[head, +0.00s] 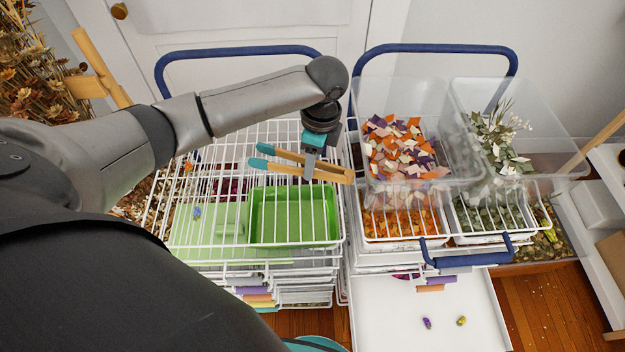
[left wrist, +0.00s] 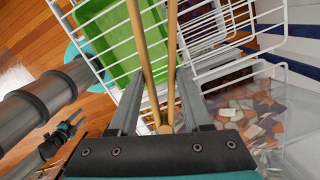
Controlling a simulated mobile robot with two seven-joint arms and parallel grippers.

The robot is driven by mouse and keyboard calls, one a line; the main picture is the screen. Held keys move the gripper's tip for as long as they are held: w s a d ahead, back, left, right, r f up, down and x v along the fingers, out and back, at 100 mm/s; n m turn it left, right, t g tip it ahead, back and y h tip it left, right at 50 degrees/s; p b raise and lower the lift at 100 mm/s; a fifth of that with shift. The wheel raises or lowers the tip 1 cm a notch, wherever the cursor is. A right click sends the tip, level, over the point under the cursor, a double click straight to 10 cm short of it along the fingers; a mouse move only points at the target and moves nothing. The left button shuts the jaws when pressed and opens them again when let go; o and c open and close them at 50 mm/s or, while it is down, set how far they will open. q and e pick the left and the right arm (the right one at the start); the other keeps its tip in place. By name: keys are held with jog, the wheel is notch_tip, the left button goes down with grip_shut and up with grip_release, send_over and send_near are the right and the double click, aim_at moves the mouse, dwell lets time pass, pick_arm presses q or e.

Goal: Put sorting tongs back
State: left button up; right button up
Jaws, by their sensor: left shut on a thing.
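The sorting tongs (head: 300,164) are light wood with two teal-tipped arms spread apart at their left end. My left gripper (head: 310,168) is shut on them near their joined right end and holds them roughly level over the white wire basket cart. In the left wrist view the tongs (left wrist: 150,60) run up between the fingers of my left gripper (left wrist: 158,118).
A green tray (head: 294,242) lies under the wire top (head: 225,150). Clear bins to the right hold coloured chips (head: 400,148) and dried foliage (head: 500,140). Blue handles (head: 235,51) rise behind. A white drawer (head: 400,318) with two small buds sits at front.

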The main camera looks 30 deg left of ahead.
pick_arm(q)
notch_tip(320, 180, down, 4)
jog(key=shift+r, duration=0.25)
jog(key=shift+f+b, duration=0.55)
jog(key=shift+f, duration=1.15)
jog(key=shift+f, duration=0.1)
jog(key=o, duration=0.6)
jog(key=r, duration=0.4)
jog(key=r+p, duration=0.1)
jog(key=r, duration=0.3)
jog(key=d+r+p, duration=0.1)
jog(key=r, duration=0.3)
jog(key=shift+w+d+r, duration=0.1)
jog(key=shift+w, duration=0.05)
